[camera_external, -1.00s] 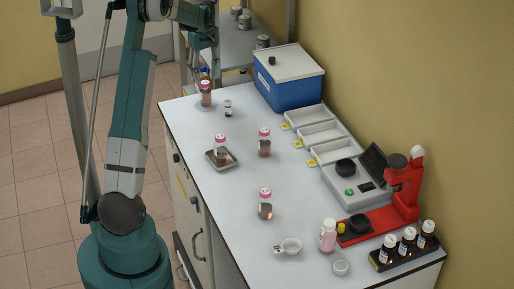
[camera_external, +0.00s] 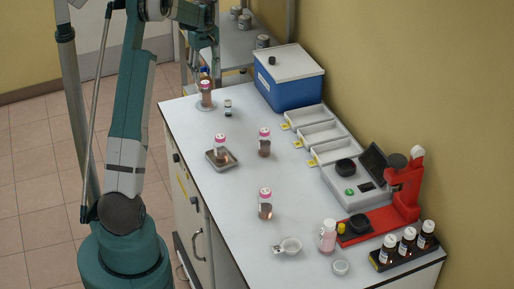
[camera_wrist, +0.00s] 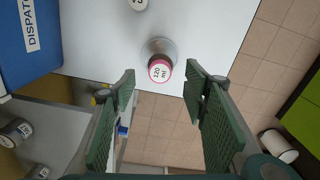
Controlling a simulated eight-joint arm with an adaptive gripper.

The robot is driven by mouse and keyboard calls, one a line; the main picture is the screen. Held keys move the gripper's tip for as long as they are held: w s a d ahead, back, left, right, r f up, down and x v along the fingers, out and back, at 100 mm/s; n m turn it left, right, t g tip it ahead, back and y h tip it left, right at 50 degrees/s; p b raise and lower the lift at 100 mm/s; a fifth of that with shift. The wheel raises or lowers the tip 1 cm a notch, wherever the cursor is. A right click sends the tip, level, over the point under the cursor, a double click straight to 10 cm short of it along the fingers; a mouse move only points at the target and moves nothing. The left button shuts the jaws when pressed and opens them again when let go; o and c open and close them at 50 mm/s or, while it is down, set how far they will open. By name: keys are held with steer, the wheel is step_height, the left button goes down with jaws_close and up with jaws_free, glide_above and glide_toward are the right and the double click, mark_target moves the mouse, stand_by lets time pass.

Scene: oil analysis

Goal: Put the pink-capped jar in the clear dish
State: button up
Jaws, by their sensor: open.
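A pink-capped jar (camera_external: 206,90) with brownish contents stands upright in the round clear dish (camera_external: 199,107) near the far left corner of the table. In the wrist view the jar's pink-rimmed cap (camera_wrist: 160,70), marked 120 ml, shows ahead of the fingertips, with the dish's clear rim (camera_wrist: 158,41) around its foot. My gripper (camera_wrist: 160,82) is open and empty, above and apart from the jar. Other pink-capped jars stand on the grey tray (camera_external: 234,162), at the table's middle (camera_external: 264,143) and nearer the front (camera_external: 265,205).
A small vial (camera_external: 228,108) stands right of the dish. A blue box (camera_external: 290,88) with a white lid and open white trays (camera_external: 318,134) line the wall side. A red stand (camera_external: 405,195) and dark bottles (camera_external: 407,241) are at the near right.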

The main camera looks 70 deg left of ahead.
steer(key=shift+d, duration=0.1)
